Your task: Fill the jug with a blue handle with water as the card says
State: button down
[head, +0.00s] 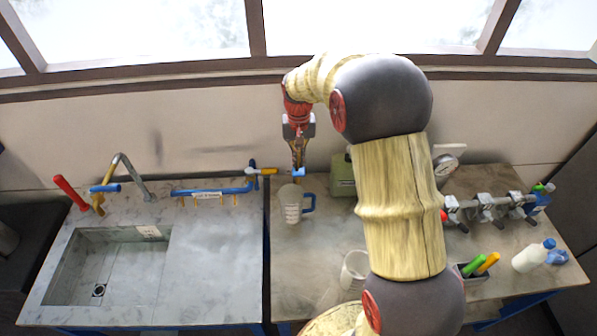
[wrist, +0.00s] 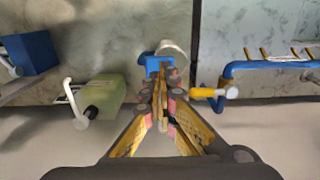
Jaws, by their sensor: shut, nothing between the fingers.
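The clear jug with a blue handle (head: 291,205) stands on the right bench, its handle to the right and dark marks on its side. In the wrist view its rim (wrist: 174,48) shows just beyond my fingertips. My gripper (head: 298,170) points down over the bench behind the jug; its fingers (wrist: 166,80) are shut and empty. A small blue piece shows at the fingertips; I cannot tell whether they touch it. A blue pipe (head: 215,190) with several small outlets and a yellow lever (head: 268,171) is left of the gripper. A white card (head: 149,232) by the sink is unreadable.
The sink (head: 100,265) has a curved tap (head: 130,170) with red and blue handles. A second clear vessel (head: 355,270) stands near my arm. A green box (head: 342,175) is right of the gripper. A clamp rack (head: 487,208) and a white bottle (head: 533,256) stand farther right.

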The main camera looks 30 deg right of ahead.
jog(key=shift+f+b, duration=1)
jog(key=shift+f, duration=0.9)
dwell(6.1)
